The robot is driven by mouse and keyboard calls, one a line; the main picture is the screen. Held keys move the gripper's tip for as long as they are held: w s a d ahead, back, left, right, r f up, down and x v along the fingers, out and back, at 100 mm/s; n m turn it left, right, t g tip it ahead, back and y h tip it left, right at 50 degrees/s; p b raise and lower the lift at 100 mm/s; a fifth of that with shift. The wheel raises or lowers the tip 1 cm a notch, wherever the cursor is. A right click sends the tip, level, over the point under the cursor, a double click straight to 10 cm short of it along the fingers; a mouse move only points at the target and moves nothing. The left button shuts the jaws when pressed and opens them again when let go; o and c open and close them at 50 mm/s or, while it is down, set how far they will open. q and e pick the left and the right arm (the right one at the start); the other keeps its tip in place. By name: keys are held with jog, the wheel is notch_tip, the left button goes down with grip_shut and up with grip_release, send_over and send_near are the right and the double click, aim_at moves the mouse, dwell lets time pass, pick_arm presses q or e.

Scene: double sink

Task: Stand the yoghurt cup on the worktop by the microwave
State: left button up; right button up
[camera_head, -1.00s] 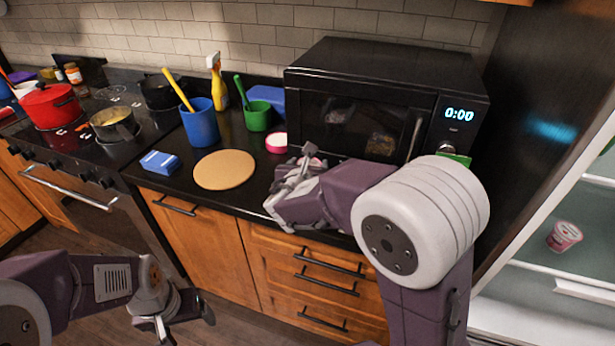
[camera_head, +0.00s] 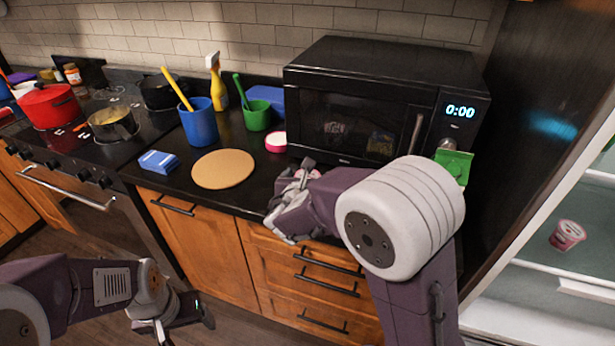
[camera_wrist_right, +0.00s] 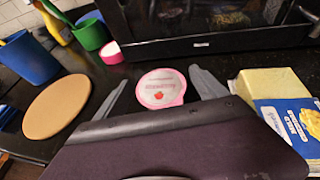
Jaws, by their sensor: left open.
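The yoghurt cup (camera_wrist_right: 162,88), with a pink rim and a pale printed lid, is upright in front of the microwave (camera_head: 372,100). In the right wrist view it sits between the two fingers of my right gripper (camera_wrist_right: 158,84), with a dark gap on each side, so the gripper looks open around it. In the head view my right gripper (camera_head: 300,172) is over the worktop's front part and mostly hides the cup. The cup's base is hidden, so its contact with the worktop (camera_head: 262,190) is hard to tell. My left gripper (camera_head: 180,322) is open and empty, low in front of the drawers.
A round board (camera_head: 223,169), a blue box (camera_head: 159,162), a blue cup (camera_head: 200,122), a green cup (camera_head: 257,117) and a pink pot (camera_head: 276,142) stand to the left. A yellow and blue packet (camera_wrist_right: 285,110) lies right of my right gripper. Another yoghurt cup (camera_head: 567,234) is on the fridge shelf.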

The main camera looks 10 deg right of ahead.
jog(key=shift+r, duration=0.25)
jog(key=p+v, duration=0.2)
jog(key=v, duration=1)
jog(key=shift+d+f, duration=0.1)
